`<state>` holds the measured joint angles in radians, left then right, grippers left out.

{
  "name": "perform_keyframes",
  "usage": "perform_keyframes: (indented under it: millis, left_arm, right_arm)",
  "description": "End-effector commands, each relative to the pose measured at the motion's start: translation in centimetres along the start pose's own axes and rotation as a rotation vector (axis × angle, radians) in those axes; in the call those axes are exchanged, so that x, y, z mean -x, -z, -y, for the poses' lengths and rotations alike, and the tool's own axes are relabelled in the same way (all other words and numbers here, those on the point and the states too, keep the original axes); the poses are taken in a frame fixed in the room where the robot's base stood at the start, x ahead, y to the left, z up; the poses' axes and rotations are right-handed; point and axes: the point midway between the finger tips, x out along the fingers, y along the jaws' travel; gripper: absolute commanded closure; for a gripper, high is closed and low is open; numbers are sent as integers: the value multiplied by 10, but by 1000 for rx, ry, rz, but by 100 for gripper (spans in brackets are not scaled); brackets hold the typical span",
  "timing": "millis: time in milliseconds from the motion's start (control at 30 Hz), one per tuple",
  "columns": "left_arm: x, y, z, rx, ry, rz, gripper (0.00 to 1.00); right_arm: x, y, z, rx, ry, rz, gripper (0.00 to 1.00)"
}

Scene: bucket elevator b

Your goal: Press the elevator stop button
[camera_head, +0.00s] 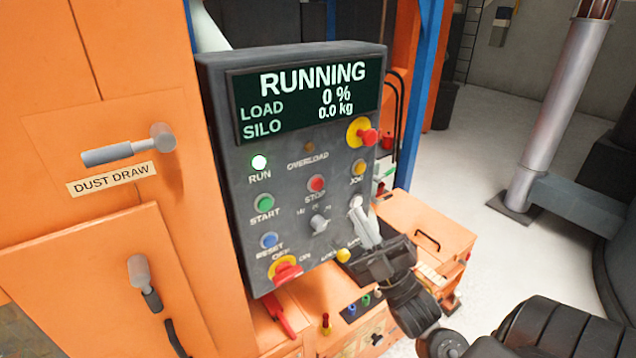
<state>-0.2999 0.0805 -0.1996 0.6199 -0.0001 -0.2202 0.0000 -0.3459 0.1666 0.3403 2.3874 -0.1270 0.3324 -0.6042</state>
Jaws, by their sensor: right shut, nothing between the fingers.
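The red stop button (316,183) is in the middle of the grey control panel (222,130), above its STOP label. My right gripper (357,204) is shut and empty. Its pale fingers point up and toward the panel, at the panel's right side, below the yellow jog button (359,167) and to the lower right of the stop button. The fingertips are apart from the stop button; I cannot tell whether they touch the panel. The screen (306,95) reads RUNNING, 0 % load and 0.0 kg silo. My left gripper is not in view.
Close to the stop button are the green start button (264,203), the blue reset button (269,240) and a selector knob (318,222). A red emergency knob (368,137) is at upper right. A dust draw handle (130,148) sticks out at left. Grey floor is open at right.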

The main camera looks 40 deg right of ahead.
Motion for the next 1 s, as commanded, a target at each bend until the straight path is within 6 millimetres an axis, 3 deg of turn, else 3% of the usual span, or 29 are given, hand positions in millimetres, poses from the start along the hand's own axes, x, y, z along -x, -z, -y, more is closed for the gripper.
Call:
perform_keyframes:
  millis: [467,1000]
  left_arm:
    - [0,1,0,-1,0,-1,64]
    - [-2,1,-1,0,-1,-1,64]
  right_arm:
    - [-4,-2,2,1,-2,-3,100]
    - [-50,-37,36,0,-1,-2,100]
